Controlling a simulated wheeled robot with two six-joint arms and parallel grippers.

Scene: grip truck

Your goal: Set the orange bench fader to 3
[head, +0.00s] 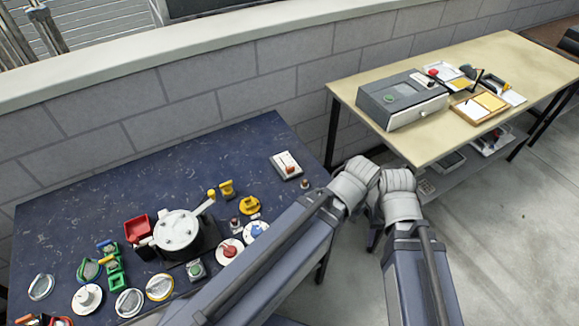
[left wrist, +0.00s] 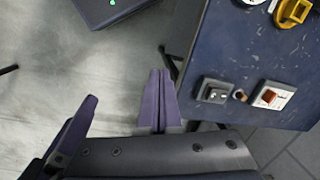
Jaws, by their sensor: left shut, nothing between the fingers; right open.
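A small box with a pale top plate and an orange-red slider knob, the orange bench fader (head: 287,165), stands on the dark blue bench near its right end. The fader also shows in the left wrist view (left wrist: 272,97), to the right of my left gripper (left wrist: 161,78), whose two purple fingers are together and empty over the floor beside the bench. The fader's scale marks are too small to read. My right gripper (head: 373,238) is past the bench's right edge, largely hidden by the wrists in the head view. My arms are close together there.
A beige table (head: 440,75) stands right. The back of the bench is clear.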

